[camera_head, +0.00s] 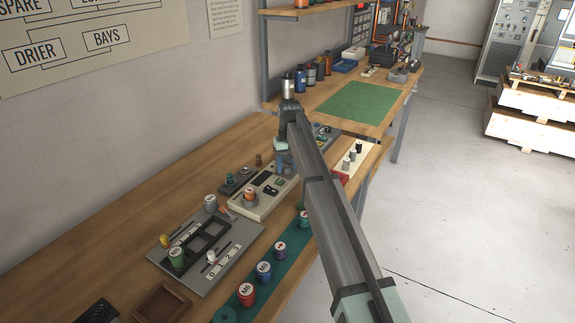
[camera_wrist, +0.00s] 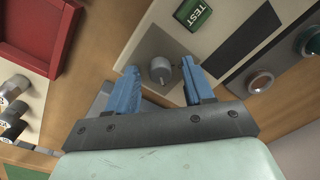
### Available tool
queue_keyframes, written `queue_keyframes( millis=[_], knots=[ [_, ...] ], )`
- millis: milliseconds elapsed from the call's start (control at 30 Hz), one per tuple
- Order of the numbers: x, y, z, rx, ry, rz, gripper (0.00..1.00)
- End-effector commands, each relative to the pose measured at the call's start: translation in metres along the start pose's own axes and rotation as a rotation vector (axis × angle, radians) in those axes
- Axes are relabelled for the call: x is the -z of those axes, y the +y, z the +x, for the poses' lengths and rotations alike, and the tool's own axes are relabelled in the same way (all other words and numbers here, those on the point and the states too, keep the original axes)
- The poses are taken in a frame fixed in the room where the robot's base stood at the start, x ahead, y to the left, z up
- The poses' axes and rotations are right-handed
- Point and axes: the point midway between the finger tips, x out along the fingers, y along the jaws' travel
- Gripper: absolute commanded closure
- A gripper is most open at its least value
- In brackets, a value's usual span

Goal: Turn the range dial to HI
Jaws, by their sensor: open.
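The range dial appears to be the grey round knob (camera_wrist: 160,70) on a grey square plate of a cream panel, seen in the wrist view. A pale pointer mark shows on the knob, but no HI label can be read. My gripper (camera_wrist: 160,67) is open, its two blue fingers on either side of the knob, with a visible gap at each side.
A red tray (camera_wrist: 62,30) lies at left. A grey slotted panel (camera_head: 240,240) and a teal strip (camera_head: 285,262) with several labelled cylinders stand closer on the bench.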

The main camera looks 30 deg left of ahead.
Motion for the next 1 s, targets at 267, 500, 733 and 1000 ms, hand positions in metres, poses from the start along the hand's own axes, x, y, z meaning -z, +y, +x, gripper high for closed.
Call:
queue_keyframes(
  millis=[267,500,733,1000],
  knots=[
    [0.001,0.000,-0.010,0.000,0.002,0.000,0.48],
    [0.001,0.000,-0.051,0.000,0.003,0.000,0.48],
    [0.001,0.000,-0.096,0.000,0.002,0.000,0.48],
    [0.001,0.000,-0.129,0.000,0.001,0.000,0.48]
  ],
)
